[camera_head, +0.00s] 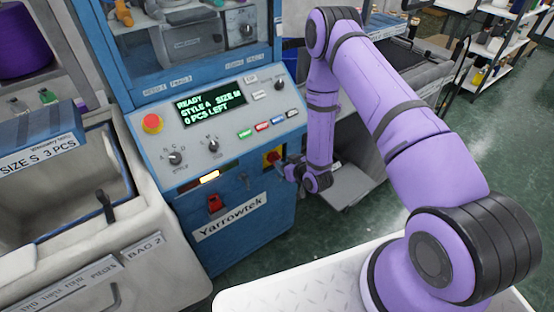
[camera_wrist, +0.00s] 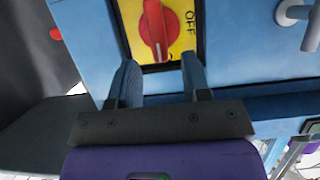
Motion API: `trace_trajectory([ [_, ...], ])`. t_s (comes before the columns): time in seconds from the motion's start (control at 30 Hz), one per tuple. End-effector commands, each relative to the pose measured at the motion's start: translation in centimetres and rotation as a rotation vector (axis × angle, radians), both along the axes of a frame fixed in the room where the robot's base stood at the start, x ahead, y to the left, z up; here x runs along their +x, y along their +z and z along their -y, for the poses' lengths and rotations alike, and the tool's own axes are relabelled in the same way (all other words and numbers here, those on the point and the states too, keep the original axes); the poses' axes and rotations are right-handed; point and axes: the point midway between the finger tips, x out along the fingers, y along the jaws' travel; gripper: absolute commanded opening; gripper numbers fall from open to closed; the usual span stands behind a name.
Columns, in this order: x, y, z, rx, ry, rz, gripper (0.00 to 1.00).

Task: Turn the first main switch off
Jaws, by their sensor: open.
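The main switch (camera_head: 272,157) is a red rotary knob on a yellow plate at the right of the blue machine's front. The wrist view shows its red handle (camera_wrist: 155,28) close up, lying roughly up and down in the picture. The word OFF is printed to its right on the yellow plate (camera_wrist: 184,42). My gripper (camera_wrist: 160,70) is open and empty, its two fingers apart just below the knob, near the plate's lower corners. I cannot tell whether the fingers touch the panel. In the camera_head view my gripper (camera_head: 284,168) is beside the switch, partly hidden by my wrist.
The machine's panel has a lit display (camera_head: 212,103), a red emergency button (camera_head: 152,123), knobs and coloured buttons. A red padlock-like part (camera_head: 214,203) sits lower left. A grey handle (camera_wrist: 295,14) juts out right of the switch. A bin (camera_head: 60,215) stands left.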

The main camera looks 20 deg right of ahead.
Motion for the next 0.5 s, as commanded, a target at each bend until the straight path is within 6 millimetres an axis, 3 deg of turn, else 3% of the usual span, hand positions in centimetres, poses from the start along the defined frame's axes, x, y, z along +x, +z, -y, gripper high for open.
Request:
trace_trajectory([
  [0.23, 3.2, -1.4, -1.1, 0.001, 0.001, 0.001, 0.44],
  [0.5, 4.4, -1.9, -1.5, 0.0, 0.0, -0.001, 0.44],
])
